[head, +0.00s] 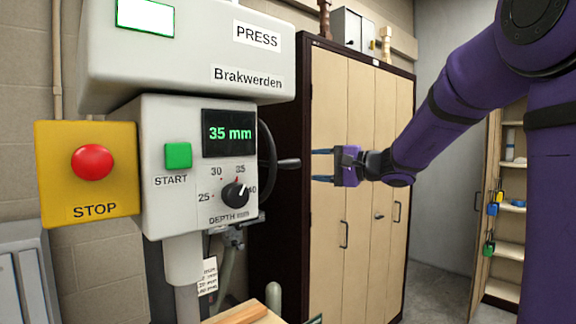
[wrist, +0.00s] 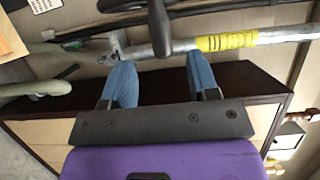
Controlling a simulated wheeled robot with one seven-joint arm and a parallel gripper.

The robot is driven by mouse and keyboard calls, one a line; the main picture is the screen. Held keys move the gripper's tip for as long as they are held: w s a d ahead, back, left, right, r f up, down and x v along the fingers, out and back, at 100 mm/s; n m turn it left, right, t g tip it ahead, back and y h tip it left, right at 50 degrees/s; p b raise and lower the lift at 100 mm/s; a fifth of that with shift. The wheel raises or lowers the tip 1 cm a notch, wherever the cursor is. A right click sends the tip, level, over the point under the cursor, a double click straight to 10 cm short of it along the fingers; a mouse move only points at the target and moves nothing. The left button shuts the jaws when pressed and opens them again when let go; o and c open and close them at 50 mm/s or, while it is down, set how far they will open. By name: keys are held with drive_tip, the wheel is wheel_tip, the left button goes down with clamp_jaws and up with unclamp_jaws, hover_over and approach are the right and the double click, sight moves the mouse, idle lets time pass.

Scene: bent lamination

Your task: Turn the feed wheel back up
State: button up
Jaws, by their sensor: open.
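The press (head: 190,60) shows "35 mm" on its green-lit display (head: 230,133). The feed wheel (head: 265,160) is a dark rim on the press's right side, seen nearly edge-on and partly hidden by the housing. Its handle (head: 288,163) sticks out to the right. My gripper (head: 315,165) is open and empty, a short gap to the right of the handle, its two blue fingers pointing at it. In the wrist view, a dark knob-ended bar (wrist: 159,30), apparently the wheel handle, lies just beyond and between the fingertips (wrist: 158,65).
A tall cabinet (head: 360,110) stands close behind my gripper. The press front carries a red stop button (head: 92,162), a green start button (head: 178,155) and a depth knob (head: 235,193). A pipe with a yellow sleeve (wrist: 226,42) crosses the wrist view. Wood (head: 243,313) lies below.

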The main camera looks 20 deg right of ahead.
sight(293, 163)
drive_tip(key=x, duration=0.9)
drive_tip(key=shift+s, duration=0.1)
clamp_jaws()
drive_tip(key=shift+r, duration=0.15)
